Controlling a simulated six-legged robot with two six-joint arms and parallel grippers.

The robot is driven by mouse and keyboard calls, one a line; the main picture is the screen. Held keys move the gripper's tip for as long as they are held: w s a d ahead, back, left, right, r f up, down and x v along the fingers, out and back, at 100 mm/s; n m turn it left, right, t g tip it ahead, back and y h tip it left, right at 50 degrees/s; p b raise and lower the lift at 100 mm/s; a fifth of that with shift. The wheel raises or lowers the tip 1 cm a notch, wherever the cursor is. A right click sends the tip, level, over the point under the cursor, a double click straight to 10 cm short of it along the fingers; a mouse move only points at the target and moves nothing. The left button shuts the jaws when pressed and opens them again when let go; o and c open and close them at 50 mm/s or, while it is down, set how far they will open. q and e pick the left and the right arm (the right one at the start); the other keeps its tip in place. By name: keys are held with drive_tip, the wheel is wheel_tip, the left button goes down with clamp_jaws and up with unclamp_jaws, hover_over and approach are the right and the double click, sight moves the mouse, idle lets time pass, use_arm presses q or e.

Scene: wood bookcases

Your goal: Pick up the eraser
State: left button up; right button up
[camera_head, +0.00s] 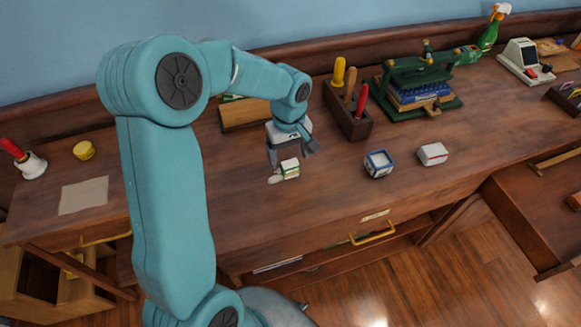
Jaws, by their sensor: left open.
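A small white block with a green band (290,169), which looks like the eraser, lies on the wooden desk (340,205) near its middle. A small pale piece lies at its left side; I cannot tell if it is part of it. My left gripper (291,155) points down over the block with its fingers spread. The fingers look just above or around the block's far side; I cannot tell if they touch it. My right gripper is out of view.
Right of the block are a blue-and-white box (378,163) and a white-and-red box (432,154). Behind stand a tool holder (346,113) and a green press (418,83). The desk's front middle is clear.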

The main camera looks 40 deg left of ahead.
sight(290, 163)
use_arm(q)
drive_tip(key=shift+s+f, duration=0.1)
drive_tip(key=shift+f, duration=0.1)
drive_tip(key=f, duration=0.2)
drive_tip(key=w+f, duration=0.1)
drive_tip(key=f, duration=0.1)
drive_tip(key=shift+a+f+p, duration=0.1)
drive_tip(key=shift+a+p, duration=0.05)
drive_tip(key=shift+p, duration=0.2)
drive_tip(key=shift+s+f, duration=0.15)
drive_tip(key=shift+f, duration=0.25)
drive_tip(key=c, duration=1)
drive_tip(key=shift+c, duration=0.3)
